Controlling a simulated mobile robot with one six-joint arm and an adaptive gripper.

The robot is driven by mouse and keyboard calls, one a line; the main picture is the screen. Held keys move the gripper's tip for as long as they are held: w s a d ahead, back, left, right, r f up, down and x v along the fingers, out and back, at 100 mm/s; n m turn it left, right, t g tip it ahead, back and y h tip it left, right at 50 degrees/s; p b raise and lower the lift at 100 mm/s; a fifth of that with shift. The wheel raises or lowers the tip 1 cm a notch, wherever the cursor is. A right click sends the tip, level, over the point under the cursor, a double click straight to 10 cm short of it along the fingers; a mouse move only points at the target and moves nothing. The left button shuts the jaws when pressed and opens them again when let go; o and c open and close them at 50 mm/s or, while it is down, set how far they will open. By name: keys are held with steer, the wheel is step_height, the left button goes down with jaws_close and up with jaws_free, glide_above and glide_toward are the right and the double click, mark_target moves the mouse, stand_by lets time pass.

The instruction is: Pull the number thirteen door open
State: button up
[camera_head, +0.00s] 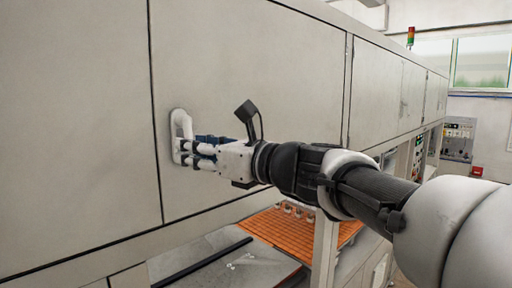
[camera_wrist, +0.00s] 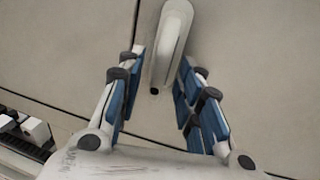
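A large pale door panel (camera_head: 250,75) fills the middle of the head view, with dark seams at its edges. I see no number on it. Its white loop handle (camera_head: 181,122) stands near the panel's left seam. My gripper (camera_head: 190,152) is at the handle's lower part. In the wrist view the handle (camera_wrist: 174,38) runs down between the two blue-padded fingers of my gripper (camera_wrist: 154,98). The fingers are spread apart, with a gap on each side of the handle. The panel looks flush with its neighbours.
More pale panels stand at left (camera_head: 75,130) and right (camera_head: 375,95). Below are an orange slatted surface (camera_head: 275,232) and a grey post (camera_head: 325,255). A control box (camera_head: 458,138) is on the far wall. A signal light (camera_head: 410,36) stands above the panels.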

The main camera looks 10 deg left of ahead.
steer(key=shift+c, duration=0.3)
jaws_close()
stand_by(0.5)
